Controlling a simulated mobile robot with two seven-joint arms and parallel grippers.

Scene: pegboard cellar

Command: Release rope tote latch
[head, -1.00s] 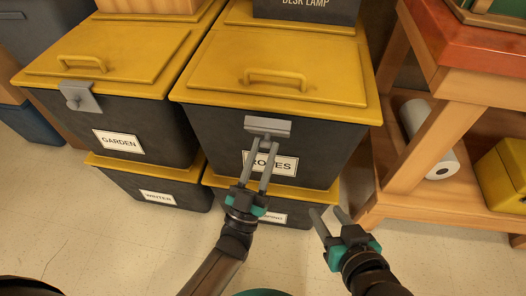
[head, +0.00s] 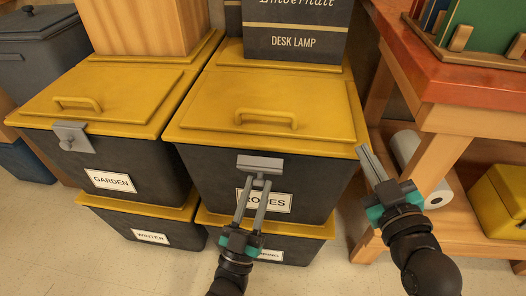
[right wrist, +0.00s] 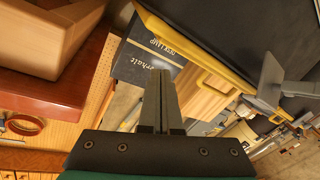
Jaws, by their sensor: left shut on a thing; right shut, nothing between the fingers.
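The rope tote (head: 212,188) is a black bin with a yellow lid (head: 262,88) and a white label, partly covered by my left arm, reading "ROPES". Its grey latch (head: 250,162) sits at the front, just below the lid edge. My left gripper (head: 260,182) is shut on the lower part of the latch, fingers pointing up at it. My right gripper (head: 364,150) is shut and empty, beside the tote's front right lid corner. In the right wrist view its fingers (right wrist: 160,100) lie together, with the dark tote (right wrist: 230,25) above.
The "GARDEN" tote (head: 60,160) with its own grey latch stands to the left; other totes are underneath. A "DESK LAMP" box (head: 296,42) stands behind the lid. A wooden bench (head: 450,95) with a paper roll (head: 437,197) is close on the right.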

